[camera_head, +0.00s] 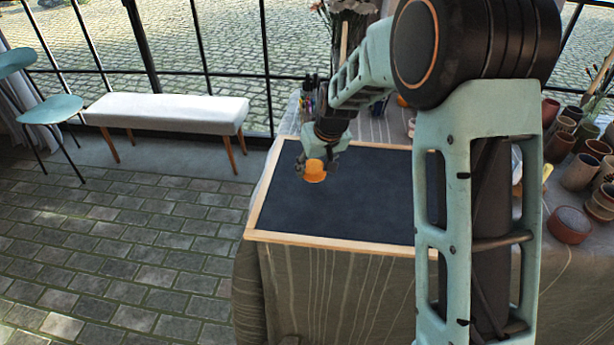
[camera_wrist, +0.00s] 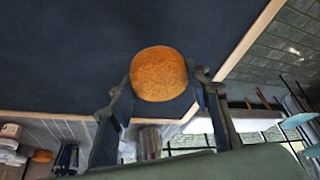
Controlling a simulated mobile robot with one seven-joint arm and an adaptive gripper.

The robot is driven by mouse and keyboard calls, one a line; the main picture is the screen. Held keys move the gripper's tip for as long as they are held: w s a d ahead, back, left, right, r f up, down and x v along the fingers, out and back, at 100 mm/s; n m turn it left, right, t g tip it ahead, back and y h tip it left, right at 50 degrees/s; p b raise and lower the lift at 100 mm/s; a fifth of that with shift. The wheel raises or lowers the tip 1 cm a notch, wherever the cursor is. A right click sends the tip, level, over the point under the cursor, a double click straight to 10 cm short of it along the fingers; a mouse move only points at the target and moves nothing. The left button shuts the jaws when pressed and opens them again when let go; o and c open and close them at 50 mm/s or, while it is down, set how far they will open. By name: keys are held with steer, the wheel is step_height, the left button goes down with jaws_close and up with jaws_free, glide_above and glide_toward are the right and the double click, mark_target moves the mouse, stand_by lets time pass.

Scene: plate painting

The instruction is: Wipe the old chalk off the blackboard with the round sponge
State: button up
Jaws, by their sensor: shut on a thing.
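The blackboard (camera_head: 345,212) lies flat on the cloth-covered table, dark with a light wooden frame. It also fills the upper part of the wrist view (camera_wrist: 65,60). The round orange sponge (camera_head: 314,172) is at the board's far left part. My gripper (camera_head: 317,165) is shut on the sponge, with a finger on each side of it in the wrist view (camera_wrist: 158,85). Whether the sponge touches the board I cannot tell. No clear chalk marks show on the visible surface. My arm hides the board's right part in the head view.
Several clay pots (camera_head: 580,172) and a reddish bowl (camera_head: 569,225) stand on the table at the right. Jars with brushes stand behind the board. A white bench (camera_head: 165,112) and a teal chair (camera_head: 50,110) are on the tiled floor at the left.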

steer(key=shift+r+p, duration=1.05)
steer(key=shift+r, duration=1)
